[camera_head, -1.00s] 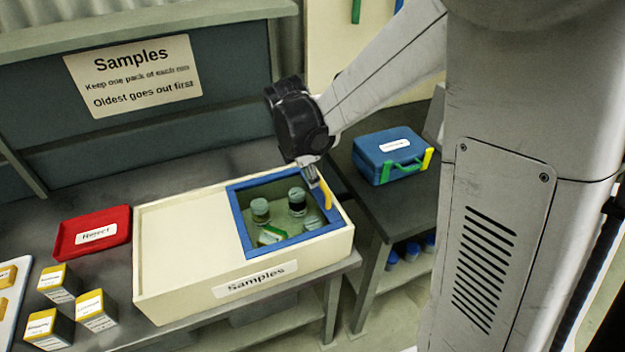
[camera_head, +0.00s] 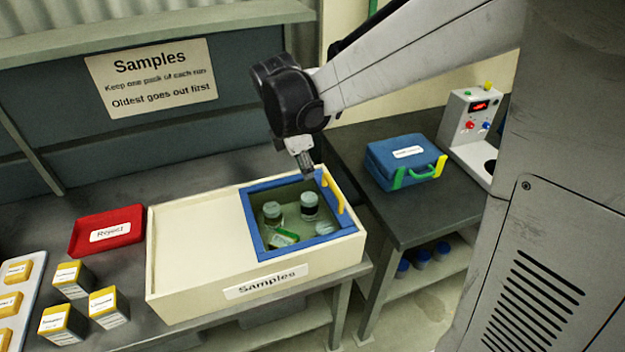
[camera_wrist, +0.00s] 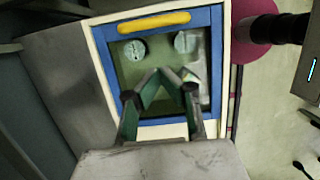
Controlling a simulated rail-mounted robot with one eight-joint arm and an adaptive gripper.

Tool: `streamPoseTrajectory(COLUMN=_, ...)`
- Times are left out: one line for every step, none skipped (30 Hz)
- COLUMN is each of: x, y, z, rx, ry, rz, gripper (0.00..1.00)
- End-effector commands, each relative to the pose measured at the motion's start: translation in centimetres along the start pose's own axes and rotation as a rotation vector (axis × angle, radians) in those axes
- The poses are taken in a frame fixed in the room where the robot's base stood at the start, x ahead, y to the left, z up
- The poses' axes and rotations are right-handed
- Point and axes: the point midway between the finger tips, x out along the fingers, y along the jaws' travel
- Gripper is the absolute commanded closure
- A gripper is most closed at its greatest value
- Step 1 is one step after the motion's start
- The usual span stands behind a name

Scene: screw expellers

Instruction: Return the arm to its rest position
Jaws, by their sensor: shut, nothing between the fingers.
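My gripper (camera_head: 308,185) hangs from my arm just above the back right of the samples box, its fingers shut and empty. In the wrist view my gripper (camera_wrist: 160,85) shows over the box's opening. The cream samples box (camera_head: 195,235) stands on the grey bench with a blue-framed opening (camera_head: 252,225) at its right end. A yellow handle (camera_head: 334,192) lies along the frame's right side. Inside the opening are grey-lidded jars (camera_head: 310,203) and a green-and-white item (camera_head: 284,238). My fingers do not visibly touch any of them.
A red reject tray (camera_head: 108,229) and several yellow-topped packs (camera_head: 108,305) lie left of the box. A blue case (camera_head: 402,165) and a white device with a red display (camera_head: 470,120) stand on the right table. A backboard with a sign (camera_head: 150,75) rises behind.

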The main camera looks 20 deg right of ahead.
Motion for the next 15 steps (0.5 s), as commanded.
streamPoseTrajectory(x=-1.0, y=0.0, z=-0.1, rx=-0.002, ry=0.000, rz=0.000, gripper=1.00)
streamPoseTrajectory(x=-1.5, y=0.0, z=-0.1, rx=-0.002, ry=0.001, rz=0.000, gripper=1.00)
streamPoseTrajectory(x=-2.1, y=0.0, z=-0.1, rx=-0.002, ry=0.001, rz=0.000, gripper=1.00)
streamPoseTrajectory(x=-2.5, y=0.0, z=-0.1, rx=-0.002, ry=0.001, rz=0.000, gripper=1.00)
streamPoseTrajectory(x=-2.9, y=0.0, z=-0.1, rx=-0.002, ry=0.001, rz=0.000, gripper=1.00)
streamPoseTrajectory(x=-3.4, y=0.0, z=-0.1, rx=-0.002, ry=0.001, rz=0.000, gripper=1.00)
streamPoseTrajectory(x=-3.6, y=0.0, z=-0.1, rx=-0.002, ry=0.001, rz=0.000, gripper=1.00)
streamPoseTrajectory(x=-3.9, y=0.0, z=-0.1, rx=-0.002, ry=0.001, rz=0.000, gripper=1.00)
streamPoseTrajectory(x=-4.2, y=0.0, z=-0.1, rx=-0.001, ry=0.001, rz=0.000, gripper=1.00)
streamPoseTrajectory(x=-4.3, y=0.0, z=-0.1, rx=-0.001, ry=0.001, rz=0.000, gripper=1.00)
streamPoseTrajectory(x=-4.5, y=0.0, z=-0.1, rx=0.001, ry=0.001, rz=0.000, gripper=1.00)
streamPoseTrajectory(x=-4.6, y=-0.1, z=0.0, rx=0.007, ry=0.003, rz=0.003, gripper=1.00)
streamPoseTrajectory(x=-4.7, y=-0.2, z=0.1, rx=0.016, ry=0.004, rz=0.006, gripper=1.00)
streamPoseTrajectory(x=-4.8, y=-0.4, z=0.1, rx=0.029, ry=0.007, rz=0.010, gripper=1.00)
streamPoseTrajectory(x=-5.0, y=-0.8, z=0.3, rx=0.054, ry=0.012, rz=0.018, gripper=1.00)
